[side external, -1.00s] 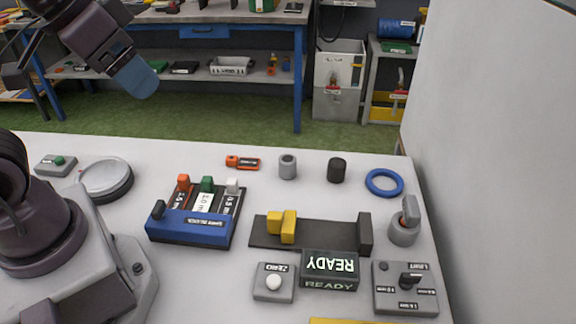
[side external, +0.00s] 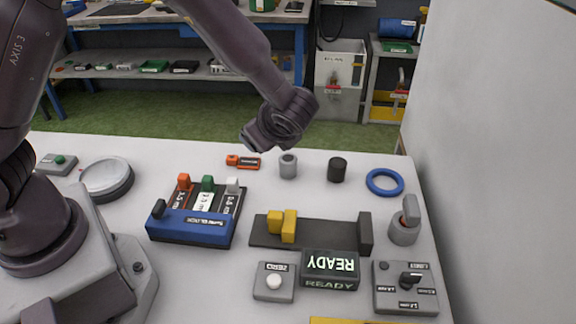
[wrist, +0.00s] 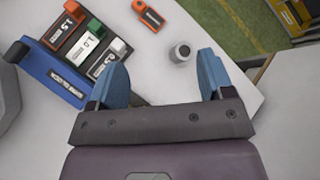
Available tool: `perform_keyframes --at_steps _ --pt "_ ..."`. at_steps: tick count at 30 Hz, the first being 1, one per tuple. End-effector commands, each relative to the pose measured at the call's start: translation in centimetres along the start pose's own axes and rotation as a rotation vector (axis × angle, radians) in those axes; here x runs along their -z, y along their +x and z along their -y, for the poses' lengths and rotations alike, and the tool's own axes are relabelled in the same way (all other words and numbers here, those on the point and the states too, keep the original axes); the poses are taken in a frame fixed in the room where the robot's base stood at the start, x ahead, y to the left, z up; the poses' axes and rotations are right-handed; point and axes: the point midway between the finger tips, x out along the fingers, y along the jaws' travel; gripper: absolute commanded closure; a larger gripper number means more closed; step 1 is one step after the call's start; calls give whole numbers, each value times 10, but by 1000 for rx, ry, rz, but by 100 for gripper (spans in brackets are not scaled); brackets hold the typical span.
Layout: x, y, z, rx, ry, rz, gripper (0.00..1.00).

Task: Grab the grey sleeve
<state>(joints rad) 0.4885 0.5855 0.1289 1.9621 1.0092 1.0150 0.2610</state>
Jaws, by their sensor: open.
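The grey sleeve (side external: 288,166) is a small upright hollow cylinder near the back middle of the white table. It also shows in the wrist view (wrist: 181,52), ahead of my fingers and between their lines. My gripper (wrist: 162,70) is open and empty, with two blue fingers spread apart. It is above the table and apart from the sleeve. In the side view the end of my arm hangs just above and left of the sleeve, and the fingers cannot be made out there.
A black cylinder (side external: 337,170) and a blue ring (side external: 384,182) lie right of the sleeve. An orange tag (side external: 243,162) lies close on its left. A blue block rack (side external: 190,227) stands front left, and a dark slide with a yellow block (side external: 289,227) stands in front.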

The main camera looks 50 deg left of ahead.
Motion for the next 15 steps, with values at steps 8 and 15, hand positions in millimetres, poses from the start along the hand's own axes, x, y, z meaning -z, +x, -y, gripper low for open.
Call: perform_keyframes --at_steps 8,15 --pt "96 37 -2 241 482 188 26" --pt "121 52 -4 316 613 238 26"
